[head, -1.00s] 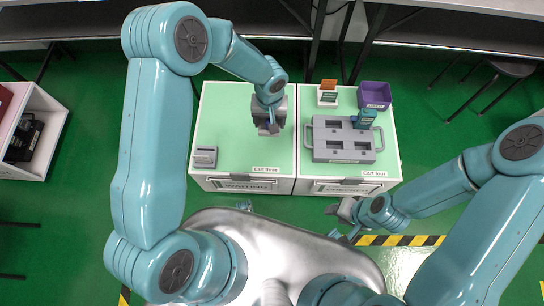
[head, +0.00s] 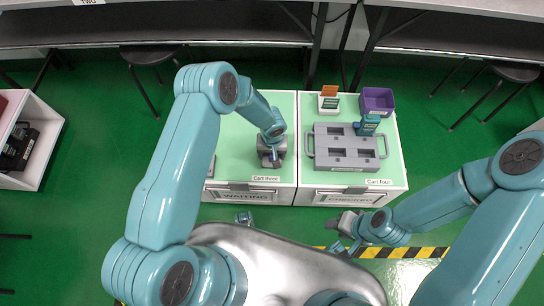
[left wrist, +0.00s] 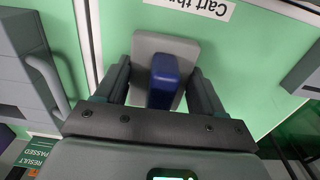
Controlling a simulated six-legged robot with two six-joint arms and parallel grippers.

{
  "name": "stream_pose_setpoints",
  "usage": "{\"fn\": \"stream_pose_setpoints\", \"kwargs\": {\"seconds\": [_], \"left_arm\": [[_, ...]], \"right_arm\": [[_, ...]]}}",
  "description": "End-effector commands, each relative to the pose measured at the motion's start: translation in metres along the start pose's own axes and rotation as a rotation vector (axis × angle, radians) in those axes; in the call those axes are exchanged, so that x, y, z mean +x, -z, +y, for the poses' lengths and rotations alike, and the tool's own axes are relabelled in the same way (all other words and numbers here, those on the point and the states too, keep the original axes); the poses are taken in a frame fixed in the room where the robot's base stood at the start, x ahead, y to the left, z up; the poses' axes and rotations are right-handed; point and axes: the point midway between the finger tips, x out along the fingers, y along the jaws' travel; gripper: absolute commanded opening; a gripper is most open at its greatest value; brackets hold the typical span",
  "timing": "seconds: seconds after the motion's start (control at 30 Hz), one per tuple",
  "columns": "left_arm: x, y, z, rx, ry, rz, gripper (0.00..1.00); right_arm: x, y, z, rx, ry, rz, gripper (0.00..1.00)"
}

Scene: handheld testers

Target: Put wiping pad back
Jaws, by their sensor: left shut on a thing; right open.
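The wiping pad (left wrist: 166,62), a grey plate with a dark blue grip (left wrist: 165,82), sits between the fingers of my left gripper in the left wrist view. The left gripper (head: 271,158) is shut on that grip, over the front part of Cart three (head: 233,143). In the head view the gripper mostly hides the pad. Whether the pad touches the cart top, I cannot tell. A small grey block (head: 210,167) on Cart three is mostly hidden behind my left arm; a grey block also shows in the left wrist view (left wrist: 303,72). My right gripper (head: 346,228) is open and empty in front of Cart four.
Cart four (head: 393,150) carries a grey tray (head: 345,155) with handles, a teal tester (head: 368,124), a white holder with an orange card (head: 329,99) and a purple bin (head: 377,101). The back of Cart three looks clear. Stools stand behind.

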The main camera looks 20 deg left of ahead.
Motion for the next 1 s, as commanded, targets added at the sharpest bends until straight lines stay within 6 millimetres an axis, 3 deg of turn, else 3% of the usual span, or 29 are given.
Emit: {"fn": "stream_pose_setpoints", "kwargs": {"seconds": [0.03,0.13,0.53,0.57,0.6,1.0], "left_arm": [[0.013,-0.001,0.000,-0.001,0.001,-0.003,0.35],[0.025,-0.001,0.000,0.001,0.001,-0.002,0.35],[0.030,-0.001,0.000,0.001,0.000,-0.001,0.35],[0.028,-0.001,0.000,0.001,0.000,-0.001,0.78],[0.028,-0.001,0.000,0.001,0.000,-0.001,0.91],[0.020,0.000,0.000,0.001,0.000,0.000,0.94]], "right_arm": [[0.004,0.000,0.002,0.000,0.000,0.000,0.43],[0.006,0.000,0.002,0.000,0.000,0.000,0.43],[0.011,0.000,0.004,0.000,0.000,0.000,0.43],[0.009,0.000,0.003,0.000,0.000,0.000,0.43],[0.009,0.000,0.003,0.000,0.000,0.000,0.43],[0.002,0.000,0.001,0.000,0.000,0.000,0.43]]}}
